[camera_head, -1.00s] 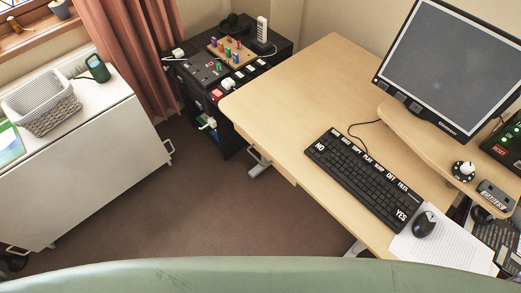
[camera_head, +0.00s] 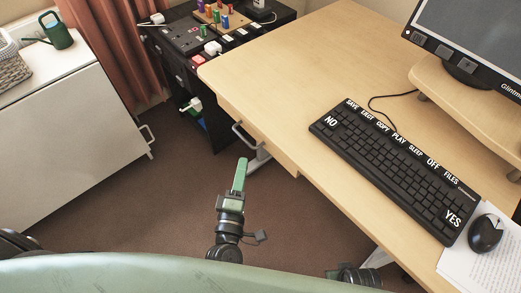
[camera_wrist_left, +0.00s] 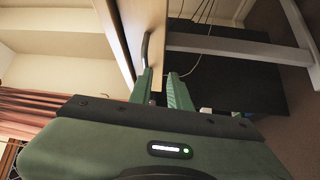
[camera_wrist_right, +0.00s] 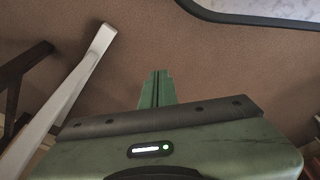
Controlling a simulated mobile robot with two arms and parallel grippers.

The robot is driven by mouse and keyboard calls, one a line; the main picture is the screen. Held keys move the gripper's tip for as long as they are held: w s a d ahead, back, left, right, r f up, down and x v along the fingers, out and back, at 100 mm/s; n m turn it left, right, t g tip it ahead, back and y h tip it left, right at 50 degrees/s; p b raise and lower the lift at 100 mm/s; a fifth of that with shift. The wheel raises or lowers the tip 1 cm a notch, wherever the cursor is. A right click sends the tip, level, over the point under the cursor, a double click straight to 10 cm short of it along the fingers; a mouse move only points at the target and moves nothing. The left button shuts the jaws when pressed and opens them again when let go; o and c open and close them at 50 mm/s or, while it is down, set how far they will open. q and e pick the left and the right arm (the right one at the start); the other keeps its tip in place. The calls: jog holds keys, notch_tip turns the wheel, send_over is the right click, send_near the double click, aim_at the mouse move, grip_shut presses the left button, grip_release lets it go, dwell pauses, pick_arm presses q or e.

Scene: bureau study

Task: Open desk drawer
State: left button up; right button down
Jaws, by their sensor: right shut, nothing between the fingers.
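The pale wood desk (camera_head: 290,75) has a drawer (camera_head: 262,140) under its front edge, with a grey bar handle (camera_head: 243,135). The drawer looks shut. My left gripper (camera_head: 241,165) points at the handle from just in front of and below it. In the left wrist view the handle (camera_wrist_left: 145,47) lies just beyond the fingertips, nearer the left finger. I cannot tell whether a finger touches the handle. My right gripper (camera_wrist_right: 157,78) is shut and empty above the brown carpet.
A keyboard (camera_head: 395,170), a mouse (camera_head: 486,233) and a monitor stand (camera_head: 480,95) are on the desk. A black shelf unit (camera_head: 180,75) stands behind the desk's left end. A white cabinet (camera_head: 75,125) is at the left. The carpet between is clear.

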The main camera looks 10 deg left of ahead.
aim_at(244, 138)
pick_arm(q)
jog(key=w+r+n, duration=0.1)
jog(key=w, duration=0.1)
jog(key=w+r+n+y, duration=0.1)
jog(key=w, duration=0.2)
jog(key=w+a+r+n+b, duration=0.1)
jog(key=w, duration=0.2)
jog(key=shift+w+a+y, duration=0.1)
jog(key=shift+w+y, duration=0.05)
jog(key=shift+y, duration=0.25)
grip_shut()
jog(key=shift+f, duration=0.1)
dwell(1.0)
